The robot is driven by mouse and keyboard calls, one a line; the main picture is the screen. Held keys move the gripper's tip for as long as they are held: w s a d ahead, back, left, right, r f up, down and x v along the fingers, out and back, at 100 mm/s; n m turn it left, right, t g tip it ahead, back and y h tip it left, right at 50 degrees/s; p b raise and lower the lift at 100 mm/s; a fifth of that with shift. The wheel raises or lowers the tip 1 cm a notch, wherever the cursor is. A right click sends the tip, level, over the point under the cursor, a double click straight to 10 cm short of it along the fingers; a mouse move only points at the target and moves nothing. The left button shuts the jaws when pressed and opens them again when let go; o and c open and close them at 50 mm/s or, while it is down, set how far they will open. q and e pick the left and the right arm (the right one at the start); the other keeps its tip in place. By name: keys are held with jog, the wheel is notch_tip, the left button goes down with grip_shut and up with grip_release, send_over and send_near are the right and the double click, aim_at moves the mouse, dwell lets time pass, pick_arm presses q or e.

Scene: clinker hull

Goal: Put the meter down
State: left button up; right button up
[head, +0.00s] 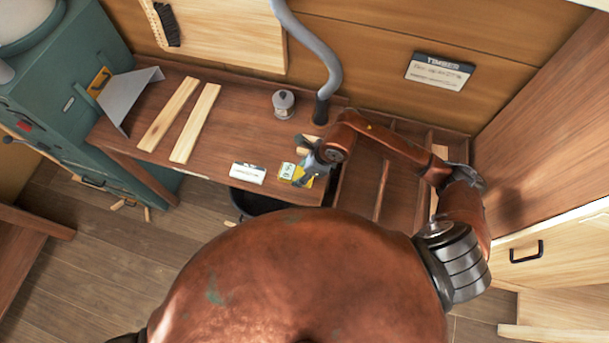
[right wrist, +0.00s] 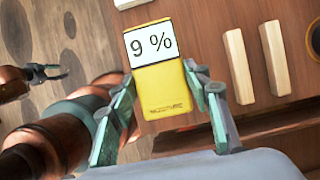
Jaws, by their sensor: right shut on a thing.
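The yellow meter (right wrist: 162,88) shows in the right wrist view with a white display reading "9 %". My right gripper (right wrist: 158,82) is shut on it, one finger along each side. In the head view the right gripper (head: 308,170) is over the front right part of the wooden bench (head: 225,145), and the meter (head: 303,181) is partly hidden by the fingers. I cannot tell whether the meter touches the bench top. My left gripper (right wrist: 58,73) shows small at the left of the right wrist view, its fingers apart and empty; it is outside the head view.
Two pale wood strips (head: 168,115) lie on the bench's left half, near a grey angled sheet (head: 128,97). A small metal canister (head: 284,103) stands near a grey hose (head: 325,65). A white label card (head: 247,173) is at the front edge. A dark bin (head: 258,202) is below.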

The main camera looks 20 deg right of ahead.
jog(key=shift+d+f, duration=0.35)
jog(key=shift+f, duration=0.05)
jog(key=f, duration=0.1)
jog(key=f+p, duration=0.1)
jog(key=f, duration=0.1)
jog(key=shift+d, duration=0.3)
jog(key=shift+w+f, duration=0.1)
jog(key=shift+f, duration=0.25)
jog(key=o, duration=1.3)
jog(key=shift+r, duration=0.1)
jog(key=b+v, duration=0.1)
jog(key=v, duration=1.1)
